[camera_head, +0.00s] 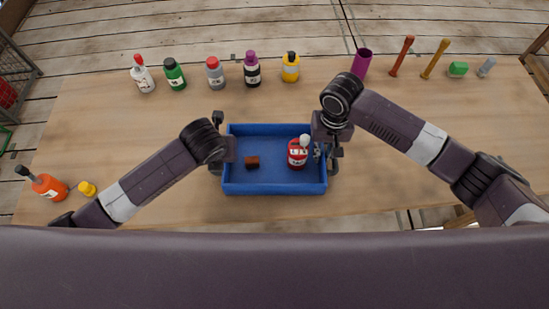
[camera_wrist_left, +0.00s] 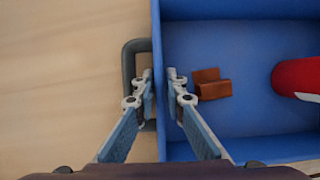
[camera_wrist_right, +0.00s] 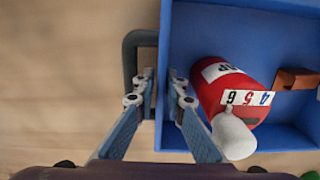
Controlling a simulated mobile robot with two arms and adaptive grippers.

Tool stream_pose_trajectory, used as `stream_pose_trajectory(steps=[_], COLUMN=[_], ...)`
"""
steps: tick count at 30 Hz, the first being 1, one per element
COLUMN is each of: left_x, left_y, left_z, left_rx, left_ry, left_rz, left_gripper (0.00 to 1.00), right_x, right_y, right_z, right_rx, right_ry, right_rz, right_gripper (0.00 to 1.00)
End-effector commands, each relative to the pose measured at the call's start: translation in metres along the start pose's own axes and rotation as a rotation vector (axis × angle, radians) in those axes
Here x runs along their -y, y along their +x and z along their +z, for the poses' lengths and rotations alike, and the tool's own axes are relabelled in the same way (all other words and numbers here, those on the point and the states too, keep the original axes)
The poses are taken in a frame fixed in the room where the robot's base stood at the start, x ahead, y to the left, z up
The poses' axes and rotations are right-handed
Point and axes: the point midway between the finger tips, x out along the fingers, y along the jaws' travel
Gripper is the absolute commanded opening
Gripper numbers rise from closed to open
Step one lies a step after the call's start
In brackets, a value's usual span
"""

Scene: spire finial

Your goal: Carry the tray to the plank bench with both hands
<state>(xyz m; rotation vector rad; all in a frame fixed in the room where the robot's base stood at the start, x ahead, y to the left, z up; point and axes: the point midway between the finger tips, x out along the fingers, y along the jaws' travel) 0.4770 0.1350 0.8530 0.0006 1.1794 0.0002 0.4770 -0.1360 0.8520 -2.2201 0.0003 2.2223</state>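The blue tray (camera_head: 275,190) is on or just over the wooden table, near its front edge; I cannot tell whether it touches. A brown block (camera_head: 252,162) and a red bottle with a white cap (camera_head: 297,155) are inside it. My left gripper (camera_wrist_left: 160,80) straddles the tray's left wall beside a grey loop handle (camera_wrist_left: 128,62), its fingers close together on the wall. My right gripper (camera_wrist_right: 162,80) straddles the right wall in the same way, beside the other grey handle (camera_wrist_right: 128,50). I cannot identify the plank bench in these views.
A row of bottles, including a green one (camera_head: 174,75) and a yellow one (camera_head: 290,68), stands along the table's (camera_head: 110,130) far side. A purple cup (camera_head: 361,63) and two sticks (camera_head: 436,60) are at right. An orange bottle (camera_head: 48,187) is at front left.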

Motion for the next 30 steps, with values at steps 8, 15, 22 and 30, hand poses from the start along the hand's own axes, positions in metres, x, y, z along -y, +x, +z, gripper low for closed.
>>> stream_pose_trajectory(steps=[8, 15, 22, 30], left_x=[-0.0001, -0.0001, -0.0001, 0.0001], left_y=[0.0009, 0.0008, 0.0006, -0.0011], left_z=[0.0, 0.0001, 0.0002, 0.0018], left_rx=[0.0, 0.0, 0.0, 0.003], left_ry=[0.0, 0.0, 0.0, 0.0], left_rz=[0.0, 0.0, 0.0, -0.001], left_gripper=[0.11, 0.0, 0.0, 0.0], right_x=[0.0003, 0.0003, 0.0003, 0.0007], right_y=[0.0009, 0.0007, 0.0005, -0.0016], right_z=[0.0002, 0.0001, 0.0, -0.0007], right_rx=[0.0, 0.0, 0.0, -0.002], right_ry=[-0.001, 0.0, 0.0, 0.0], right_rz=[0.0, 0.0, -0.001, -0.002], right_gripper=[0.11, 0.0, 0.0, 0.0])
